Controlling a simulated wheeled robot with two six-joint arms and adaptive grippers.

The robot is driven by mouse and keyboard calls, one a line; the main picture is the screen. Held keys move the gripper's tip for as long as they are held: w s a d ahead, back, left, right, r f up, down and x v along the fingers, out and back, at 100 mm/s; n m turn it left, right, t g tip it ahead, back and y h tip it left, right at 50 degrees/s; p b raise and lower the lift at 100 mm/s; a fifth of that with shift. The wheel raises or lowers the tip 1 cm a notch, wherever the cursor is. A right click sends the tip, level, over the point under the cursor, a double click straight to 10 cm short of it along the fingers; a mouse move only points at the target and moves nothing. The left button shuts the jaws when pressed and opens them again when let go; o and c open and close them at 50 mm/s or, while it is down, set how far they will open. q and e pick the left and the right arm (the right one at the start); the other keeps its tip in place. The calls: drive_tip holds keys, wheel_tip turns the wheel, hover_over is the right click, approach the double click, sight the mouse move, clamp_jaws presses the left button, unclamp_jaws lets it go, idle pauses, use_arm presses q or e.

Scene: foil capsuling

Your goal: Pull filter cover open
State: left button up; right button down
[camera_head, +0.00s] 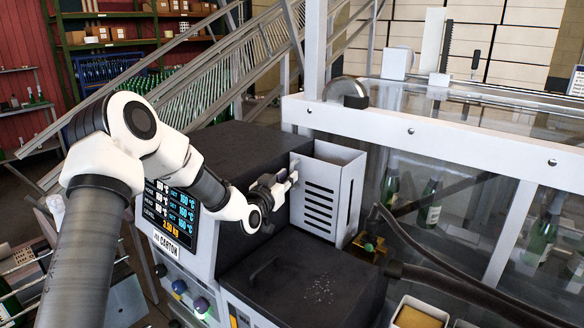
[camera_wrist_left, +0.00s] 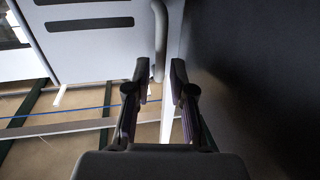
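The filter cover (camera_head: 320,203) is a pale grey slotted panel on the machine, and it stands upright. It also shows at the top of the left wrist view (camera_wrist_left: 95,50), with dark slots. Its handle is a grey bar (camera_wrist_left: 159,35) near the panel's edge. My left gripper (camera_head: 289,181) is at the left side of the cover. In the left wrist view my left gripper (camera_wrist_left: 160,82) has its two fingers apart, with the lower end of the handle between the tips. I cannot tell whether they touch it. My right gripper is out of view.
A black machine lid (camera_head: 300,285) lies below the cover. A dark hose (camera_head: 430,272) runs at the right of it. A glass-walled enclosure (camera_head: 450,190) with green bottles stands to the right. A control display (camera_head: 172,212) is under my left arm.

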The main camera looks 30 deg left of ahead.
use_arm(q)
drive_tip(key=w, duration=0.3)
drive_tip(key=shift+w+a+f, duration=0.2)
drive_tip(key=shift+w+f, duration=0.15)
drive_tip(key=shift+f, duration=0.05)
drive_tip(key=shift+s+r, duration=0.15)
drive_tip(key=shift+s, duration=0.15)
clamp_jaws()
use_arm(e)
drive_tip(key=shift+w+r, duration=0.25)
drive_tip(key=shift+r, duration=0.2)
